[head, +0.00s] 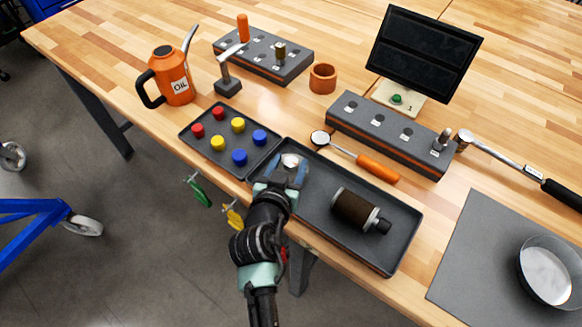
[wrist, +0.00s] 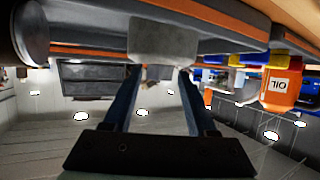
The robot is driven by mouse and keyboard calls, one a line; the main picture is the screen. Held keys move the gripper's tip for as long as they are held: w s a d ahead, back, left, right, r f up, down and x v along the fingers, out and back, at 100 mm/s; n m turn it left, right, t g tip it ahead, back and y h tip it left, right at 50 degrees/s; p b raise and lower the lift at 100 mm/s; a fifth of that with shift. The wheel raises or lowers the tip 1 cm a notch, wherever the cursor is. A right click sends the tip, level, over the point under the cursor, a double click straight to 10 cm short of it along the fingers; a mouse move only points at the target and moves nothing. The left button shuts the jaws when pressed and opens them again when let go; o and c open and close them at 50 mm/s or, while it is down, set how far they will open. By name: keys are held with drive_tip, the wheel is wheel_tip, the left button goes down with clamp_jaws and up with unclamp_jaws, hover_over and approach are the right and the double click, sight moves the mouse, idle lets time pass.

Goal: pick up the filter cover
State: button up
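The filter cover appears to be the small pale grey-white round cap (head: 290,160) at the left end of the dark grey tray (head: 405,250). In the wrist view the pale cap (wrist: 163,40) sits just beyond my fingertips. My gripper (head: 281,172) is at the tray's near left edge, its fingers spread apart. In the wrist view my gripper (wrist: 160,72) shows a clear gap between its two blue fingers, and nothing is clasped between them. A brown cylindrical filter (head: 355,209) lies in the tray to the right.
Left of the tray is a smaller tray (head: 190,142) with red, yellow and blue caps. An orange-handled tool (head: 376,167) lies at the tray's far edge. A grey socket block (head: 390,135) stands behind. A glass bowl (head: 548,272) sits on a grey mat (head: 480,250) at right.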

clamp_jaws()
idle(1.1)
